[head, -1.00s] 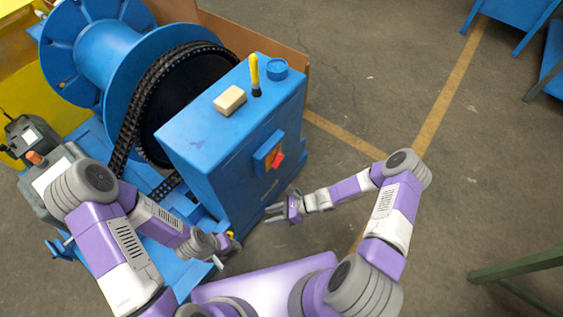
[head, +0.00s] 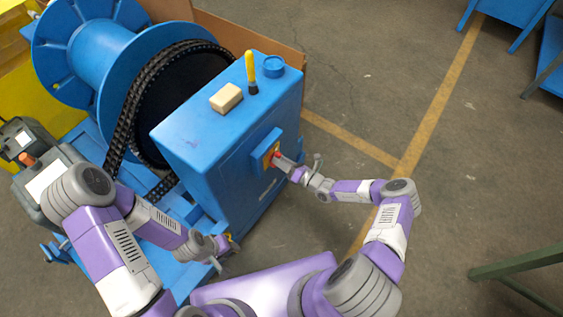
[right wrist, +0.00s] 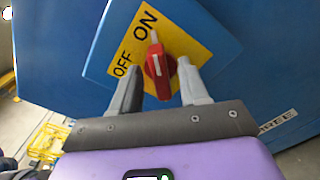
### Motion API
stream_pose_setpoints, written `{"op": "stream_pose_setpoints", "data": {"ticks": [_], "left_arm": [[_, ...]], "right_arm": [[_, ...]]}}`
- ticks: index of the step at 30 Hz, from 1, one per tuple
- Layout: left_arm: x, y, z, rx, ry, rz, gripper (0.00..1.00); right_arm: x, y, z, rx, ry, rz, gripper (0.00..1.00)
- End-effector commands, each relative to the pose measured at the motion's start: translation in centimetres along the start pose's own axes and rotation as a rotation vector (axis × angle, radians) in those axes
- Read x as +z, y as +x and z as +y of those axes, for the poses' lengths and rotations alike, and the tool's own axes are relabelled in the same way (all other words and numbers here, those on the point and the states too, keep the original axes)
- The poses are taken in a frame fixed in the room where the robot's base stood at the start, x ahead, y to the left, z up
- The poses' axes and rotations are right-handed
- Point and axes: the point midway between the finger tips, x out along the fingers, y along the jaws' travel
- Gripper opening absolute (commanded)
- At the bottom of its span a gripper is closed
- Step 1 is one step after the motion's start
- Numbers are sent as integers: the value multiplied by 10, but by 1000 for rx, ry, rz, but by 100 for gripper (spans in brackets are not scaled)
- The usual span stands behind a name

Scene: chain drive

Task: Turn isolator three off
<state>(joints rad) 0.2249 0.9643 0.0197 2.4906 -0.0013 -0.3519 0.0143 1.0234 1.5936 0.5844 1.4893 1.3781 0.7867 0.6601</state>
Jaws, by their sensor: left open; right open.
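The isolator's red handle (right wrist: 157,70) sits on a yellow plate (right wrist: 205,45) marked ON and OFF. Its narrow tip points up towards ON in the right wrist view; OFF is to the left. A label partly reading "REE" (right wrist: 279,122) is on the blue cabinet. My right gripper (right wrist: 157,65) is open, with a finger on each side of the handle and visible gaps. In the head view the right gripper (head: 283,164) reaches the switch box and partly hides the handle (head: 274,157). My left gripper (head: 222,250) is open and empty, low beside the cabinet.
The blue cabinet (head: 215,160) carries a tan block (head: 226,98), a yellow-handled brush (head: 251,75) and a blue round dish (head: 271,66) on top. A black chain (head: 125,120) and blue drum (head: 100,50) stand left.

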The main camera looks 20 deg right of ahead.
Motion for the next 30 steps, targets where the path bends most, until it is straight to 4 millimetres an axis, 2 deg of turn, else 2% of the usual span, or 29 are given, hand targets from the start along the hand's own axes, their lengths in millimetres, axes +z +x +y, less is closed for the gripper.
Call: {"op": "stream_pose_setpoints", "data": {"ticks": [8,15,17,30], "left_arm": [[0,0,0,0,0,0,43],[0,0,0,0,0,0,43],[0,0,0,0,0,0,43],[0,-5,2,0,0,0,43]], "right_arm": [[0,1,0,-1,-1,0,43],[0,1,0,0,-1,1,6],[0,1,0,0,-1,1,0],[1,1,1,0,-73,0,0]]}}
